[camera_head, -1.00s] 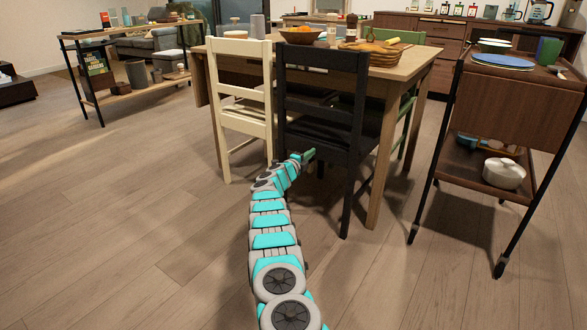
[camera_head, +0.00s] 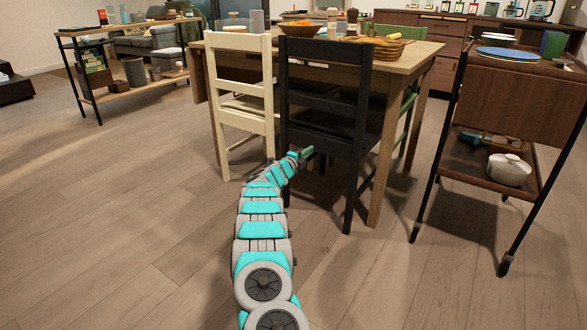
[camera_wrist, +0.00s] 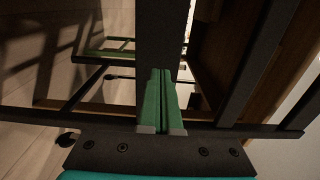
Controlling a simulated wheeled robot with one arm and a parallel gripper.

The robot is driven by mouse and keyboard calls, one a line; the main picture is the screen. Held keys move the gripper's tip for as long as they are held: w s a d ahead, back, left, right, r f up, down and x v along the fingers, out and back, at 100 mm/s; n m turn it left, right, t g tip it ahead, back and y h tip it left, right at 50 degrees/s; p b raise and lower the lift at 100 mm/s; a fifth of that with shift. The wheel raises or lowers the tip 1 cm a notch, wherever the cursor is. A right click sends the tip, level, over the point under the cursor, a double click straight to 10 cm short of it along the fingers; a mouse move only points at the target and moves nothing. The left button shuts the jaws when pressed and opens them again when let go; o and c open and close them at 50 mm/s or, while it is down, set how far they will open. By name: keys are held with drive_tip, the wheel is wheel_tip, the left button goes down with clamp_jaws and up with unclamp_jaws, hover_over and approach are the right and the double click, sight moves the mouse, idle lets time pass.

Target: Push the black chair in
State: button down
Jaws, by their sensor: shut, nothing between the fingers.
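The black chair (camera_head: 325,85) stands at the near side of the wooden table (camera_head: 395,68), right of a cream chair (camera_head: 243,85). Its back faces me and its seat is partly under the tabletop. My gripper (camera_head: 307,152) is at the chair's back, just below seat height. In the wrist view, my gripper's green fingers (camera_wrist: 161,100) are together with nothing between them. They point at a dark upright bar of the chair (camera_wrist: 157,40). I cannot tell if they touch it.
A dark wooden trolley (camera_head: 515,100) with plates and a white pot (camera_head: 509,169) stands to the right. A low shelf (camera_head: 140,85) stands at the back left. A green chair (camera_head: 400,100) is at the table's far right side. The floor at left is clear.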

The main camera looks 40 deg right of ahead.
drive_tip(key=b+v, duration=0.2)
drive_tip(key=v, duration=0.6)
idle(0.4)
